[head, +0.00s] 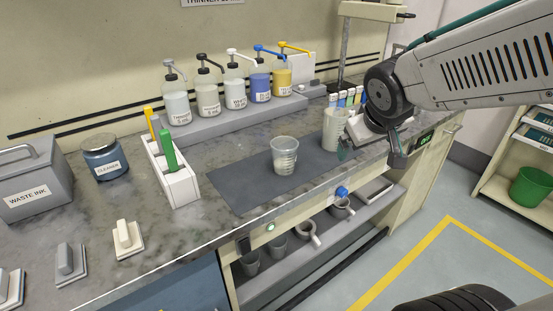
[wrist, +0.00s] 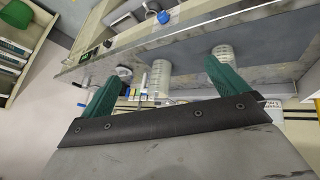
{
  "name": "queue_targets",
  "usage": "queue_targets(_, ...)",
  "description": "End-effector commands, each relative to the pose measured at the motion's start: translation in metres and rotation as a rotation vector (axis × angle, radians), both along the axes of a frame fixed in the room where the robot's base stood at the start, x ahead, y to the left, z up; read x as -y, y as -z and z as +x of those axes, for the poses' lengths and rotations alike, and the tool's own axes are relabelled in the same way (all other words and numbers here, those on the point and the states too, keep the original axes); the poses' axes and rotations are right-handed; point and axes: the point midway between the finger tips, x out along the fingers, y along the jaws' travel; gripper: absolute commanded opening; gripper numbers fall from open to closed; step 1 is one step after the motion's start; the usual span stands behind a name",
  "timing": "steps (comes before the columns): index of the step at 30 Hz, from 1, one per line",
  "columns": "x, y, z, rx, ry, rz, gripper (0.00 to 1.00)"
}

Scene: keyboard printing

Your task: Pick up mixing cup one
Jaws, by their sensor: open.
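Two clear graduated mixing cups stand upright on the bench; I cannot tell from any marking which is mixing cup one. One cup (head: 284,157) stands on the dark mat (head: 240,184). The other cup (head: 335,128) stands farther right, near the mat's right end and beside my gripper (head: 370,152). In the wrist view, one cup (wrist: 161,78) appears between the green fingers and the other cup (wrist: 223,52) appears by the right finger. My gripper is open and empty, with its fingers apart. It appears short of the cups, and I see no contact.
Pump bottles (head: 236,94) stand on a raised shelf behind the mat. A white holder (head: 176,178) with yellow and green tools stands left of the mat. A scale (head: 424,140) is near the right end. Mugs (head: 307,234) sit on the shelf below the bench edge.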

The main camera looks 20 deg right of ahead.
Motion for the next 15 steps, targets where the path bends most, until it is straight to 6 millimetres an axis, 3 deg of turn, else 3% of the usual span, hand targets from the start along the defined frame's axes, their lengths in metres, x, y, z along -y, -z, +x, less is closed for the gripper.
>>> queue_targets(1,0.010,0.008,0.029,0.055,-0.035,-0.028,0.98)
queue_targets(3,0.015,0.015,0.069,0.154,-0.112,-0.050,0.98)
queue_targets(7,0.008,0.037,0.129,0.311,-0.299,-0.017,0.98)
queue_targets(10,-0.011,0.059,0.157,0.404,-0.455,0.075,0.98)
queue_targets(15,-0.044,0.087,0.169,0.495,-0.650,0.267,0.98)
